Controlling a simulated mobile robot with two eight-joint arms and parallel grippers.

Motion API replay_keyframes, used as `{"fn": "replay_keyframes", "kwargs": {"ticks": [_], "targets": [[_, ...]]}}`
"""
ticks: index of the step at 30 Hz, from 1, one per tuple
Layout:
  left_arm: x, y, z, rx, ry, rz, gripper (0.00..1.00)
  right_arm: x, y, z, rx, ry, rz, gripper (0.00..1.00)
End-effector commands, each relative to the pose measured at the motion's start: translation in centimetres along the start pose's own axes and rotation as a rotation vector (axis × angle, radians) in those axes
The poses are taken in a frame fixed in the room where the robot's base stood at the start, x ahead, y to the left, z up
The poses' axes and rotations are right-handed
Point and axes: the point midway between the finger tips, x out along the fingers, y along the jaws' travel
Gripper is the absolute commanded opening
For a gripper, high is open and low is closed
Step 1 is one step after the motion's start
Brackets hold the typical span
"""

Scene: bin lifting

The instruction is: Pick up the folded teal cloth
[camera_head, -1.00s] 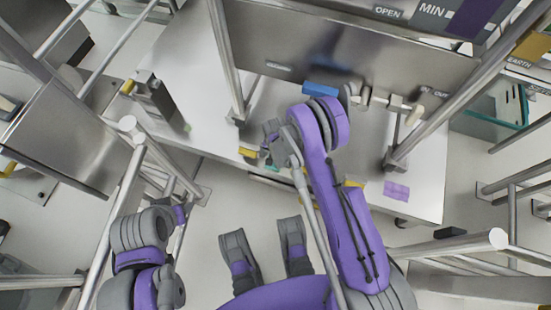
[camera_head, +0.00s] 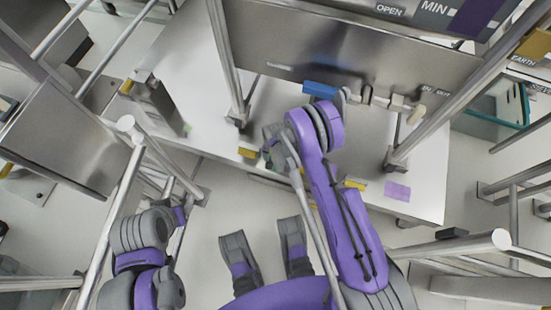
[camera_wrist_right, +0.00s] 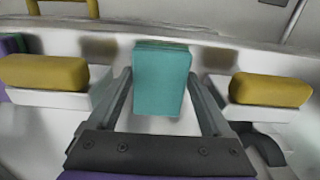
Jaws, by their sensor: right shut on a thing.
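The folded teal cloth (camera_wrist_right: 162,80) stands as a thick block between the two fingers of my right gripper (camera_wrist_right: 162,92) in the right wrist view. The gripper is shut on it, one finger along each side. In the head view my right gripper (camera_head: 268,148) is by the front edge of the bench, mostly behind my arm, and I cannot make out the cloth there. My left arm is at the lower left of the head view; its fingers do not show.
Yellow blocks on pale holders flank the cloth, left (camera_wrist_right: 45,72) and right (camera_wrist_right: 270,89). The metal bench (camera_head: 420,200) carries upright posts (camera_head: 226,60), a blue block (camera_head: 320,89) and a purple square (camera_head: 397,191). Metal rails (camera_head: 110,215) stand at left.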

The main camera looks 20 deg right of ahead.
Motion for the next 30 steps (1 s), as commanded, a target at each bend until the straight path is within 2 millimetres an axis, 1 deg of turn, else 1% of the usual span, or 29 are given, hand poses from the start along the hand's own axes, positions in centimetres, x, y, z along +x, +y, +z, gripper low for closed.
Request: {"fn": "replay_keyframes", "kwargs": {"ticks": [2,5,8,15,18,21,23,30], "targets": [[0.0,0.0,0.0,0.000,0.000,0.000,0.50,-0.1,0.0,0.0,0.000,0.000,0.000,0.21],[-0.2,0.0,-0.1,0.000,0.001,0.000,0.50,-0.7,0.0,0.0,0.000,0.000,0.000,0.21],[-0.6,0.0,-0.2,0.000,0.002,0.000,0.50,-2.3,0.0,0.0,0.000,0.000,0.000,0.21],[-1.8,0.0,-0.5,0.000,0.006,0.000,0.50,-7.2,0.0,0.0,0.000,0.000,0.000,0.21],[-2.1,0.0,-0.6,0.000,0.007,0.000,0.50,-8.7,0.0,0.0,0.000,0.000,0.000,0.21],[-2.3,0.0,-0.7,0.000,0.008,0.000,0.50,-9.7,0.0,0.0,0.000,0.000,0.000,0.21],[-2.3,0.0,-0.7,0.000,0.008,0.000,0.50,-9.9,0.0,0.0,0.000,0.000,0.000,0.21],[-2.3,0.0,-0.7,0.000,0.008,0.000,0.50,-10.0,0.0,0.0,0.000,0.000,0.000,0.21]]}}
